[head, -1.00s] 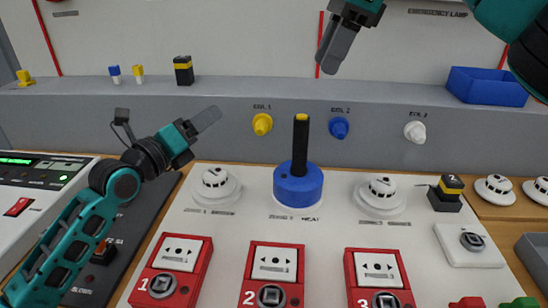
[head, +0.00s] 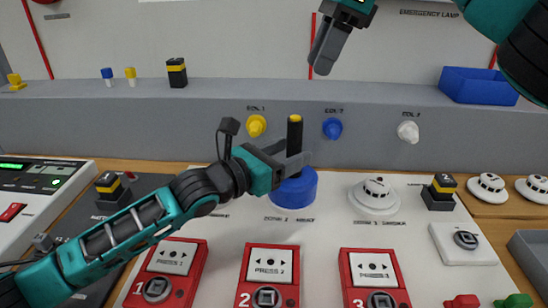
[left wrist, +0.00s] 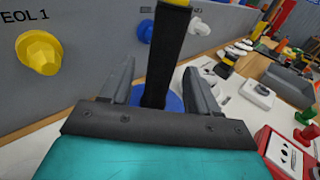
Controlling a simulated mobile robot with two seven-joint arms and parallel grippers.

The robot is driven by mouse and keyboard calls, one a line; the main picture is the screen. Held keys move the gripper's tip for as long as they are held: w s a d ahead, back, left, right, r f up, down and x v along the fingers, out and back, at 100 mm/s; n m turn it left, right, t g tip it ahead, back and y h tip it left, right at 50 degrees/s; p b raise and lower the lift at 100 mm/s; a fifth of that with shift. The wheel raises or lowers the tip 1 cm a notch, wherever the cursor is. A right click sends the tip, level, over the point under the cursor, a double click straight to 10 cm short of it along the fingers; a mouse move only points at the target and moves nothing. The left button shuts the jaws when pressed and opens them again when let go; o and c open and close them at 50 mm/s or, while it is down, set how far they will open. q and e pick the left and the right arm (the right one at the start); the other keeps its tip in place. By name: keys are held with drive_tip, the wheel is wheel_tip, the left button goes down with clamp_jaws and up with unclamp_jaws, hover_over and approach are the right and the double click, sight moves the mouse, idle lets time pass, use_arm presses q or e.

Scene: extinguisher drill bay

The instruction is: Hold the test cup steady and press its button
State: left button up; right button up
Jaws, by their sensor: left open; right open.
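The test cup (head: 294,190) is a blue cylinder with an upright black handle (head: 295,136) and a yellow button (head: 295,118) on top. It stands on the white panel. My left gripper (head: 294,160) is open at the handle, its fingers low on it. In the left wrist view the handle (left wrist: 166,50) stands between the spread fingers (left wrist: 159,75), with part of the blue base behind; contact cannot be told. My right gripper (head: 322,62) is open and empty, above and behind the cup, pointing down.
A white detector (head: 374,192) stands right of the cup; my left arm covers the one to its left. Red call points (head: 269,270) line the panel's front. Yellow (head: 257,125), blue (head: 332,128) and white (head: 408,131) knobs project from the grey wall behind.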

sight(300, 148)
use_arm(q)
drive_tip(key=shift+x, duration=1.95)
clamp_jaws()
use_arm(e)
clamp_jaws()
idle(0.5)
